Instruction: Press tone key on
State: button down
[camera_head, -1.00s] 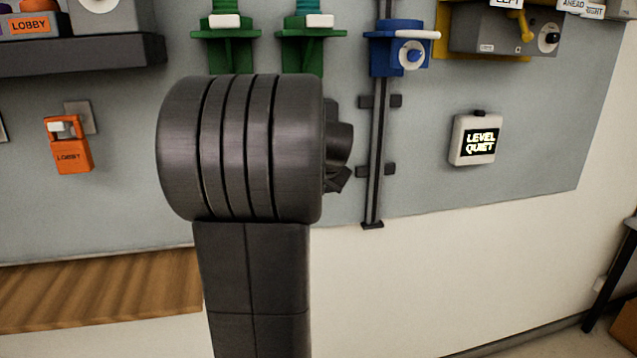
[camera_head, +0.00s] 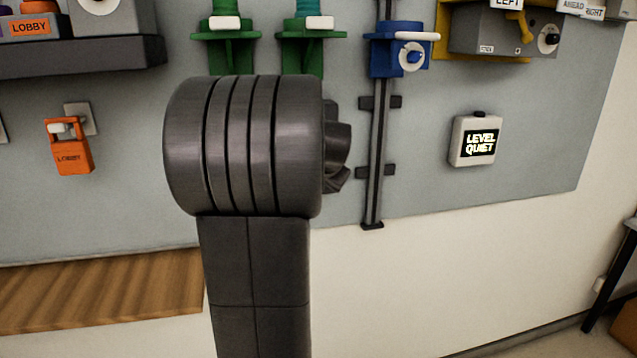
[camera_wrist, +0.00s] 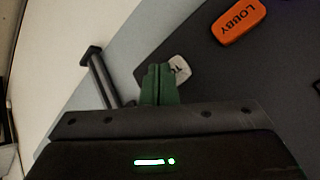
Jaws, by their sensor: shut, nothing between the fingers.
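In the wrist view my gripper (camera_wrist: 160,84) shows its green fingers closed together, with nothing between them. A small pale key (camera_wrist: 182,67) with a dark mark, perhaps a letter, lies just beyond the fingertips and a little right of them. The fingers hide part of it, and I cannot tell whether they touch it. I cannot read it fully as the tone key. In the head view my own arm hides the gripper, and I cannot pick out this key there.
An orange LOBBY plate (camera_wrist: 238,22) lies on the dark surface near the key. A black rail (camera_wrist: 100,78) stands left of the fingers.

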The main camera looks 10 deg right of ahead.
jog(key=shift+s, duration=0.45)
dwell(0.4)
jog(key=s+b, duration=0.1)
jog(key=s, duration=0.5)
jog(key=shift+d+b, duration=0.15)
jog(key=shift+b, duration=0.2)
jog(key=shift+w, duration=0.1)
